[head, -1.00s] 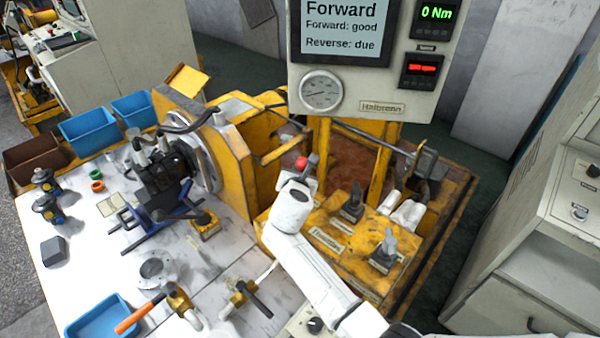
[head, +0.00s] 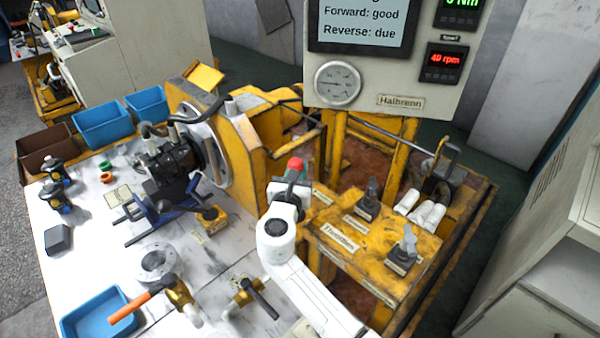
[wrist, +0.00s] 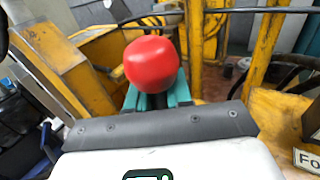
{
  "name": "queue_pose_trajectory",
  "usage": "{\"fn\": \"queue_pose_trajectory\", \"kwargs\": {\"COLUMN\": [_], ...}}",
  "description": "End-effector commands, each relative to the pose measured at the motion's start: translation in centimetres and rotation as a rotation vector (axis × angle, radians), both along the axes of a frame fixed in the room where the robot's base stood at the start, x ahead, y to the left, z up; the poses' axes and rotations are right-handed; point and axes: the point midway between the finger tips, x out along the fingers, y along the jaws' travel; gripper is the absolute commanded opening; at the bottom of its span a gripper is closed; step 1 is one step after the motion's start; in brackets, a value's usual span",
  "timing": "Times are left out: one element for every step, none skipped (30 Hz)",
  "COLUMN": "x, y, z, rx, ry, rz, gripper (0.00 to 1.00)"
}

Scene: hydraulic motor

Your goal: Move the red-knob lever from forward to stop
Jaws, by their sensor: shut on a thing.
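The red-knob lever (head: 296,164) stands on the yellow control panel, left of the other levers. Its red knob (wrist: 152,62) fills the upper middle of the wrist view. My gripper (head: 289,188) is at the lever from the near side, and its teal fingers (wrist: 157,97) are shut around the dark shaft just below the knob. The lever's base and its slot are hidden behind my gripper and arm. The display (head: 362,24) reads "Forward: good" and "Reverse: due"; its top line is cut off.
Two other levers stand on the panel to the right, a dark one (head: 369,198) and a grey one (head: 404,247). White rags (head: 420,209) lie behind them. A motor (head: 165,165) is mounted on the left. A speed readout (head: 444,62) shows 40 rpm.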

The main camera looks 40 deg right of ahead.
Motion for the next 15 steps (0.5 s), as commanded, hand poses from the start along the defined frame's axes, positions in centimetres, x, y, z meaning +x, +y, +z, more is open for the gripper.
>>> {"fn": "queue_pose_trajectory", "kwargs": {"x": [-0.01,-0.01,-0.01,-0.01,0.0,-0.01,-0.01,0.0,0.0,-0.01,-0.01,0.0,0.0,0.0,0.0], "y": [0.05,0.05,0.05,0.05,0.04,0.03,0.03,0.02,0.02,0.01,0.01,0.0,0.0,-0.01,-0.01], "z": [-0.09,-0.1,-0.1,-0.1,-0.1,-0.1,-0.09,-0.09,-0.08,-0.07,-0.07,-0.06,-0.06,-0.05,-0.05], "rx": [0.001,0.002,0.002,0.002,0.002,0.002,0.002,0.002,0.002,0.002,0.002,0.002,0.002,0.002,0.003], "ry": [0.002,0.003,0.003,0.003,0.002,0.002,0.002,0.002,0.002,0.002,0.002,0.002,0.002,0.002,0.001], "rz": [0.001,0.001,0.001,0.001,0.001,0.001,0.001,0.001,0.001,0.001,0.001,0.001,0.0,0.0,0.0], "gripper": [0.0,0.0,0.0,0.21,0.24,0.28,0.31,0.34,0.37,0.4,0.41,0.41,0.41,0.41,0.41]}}
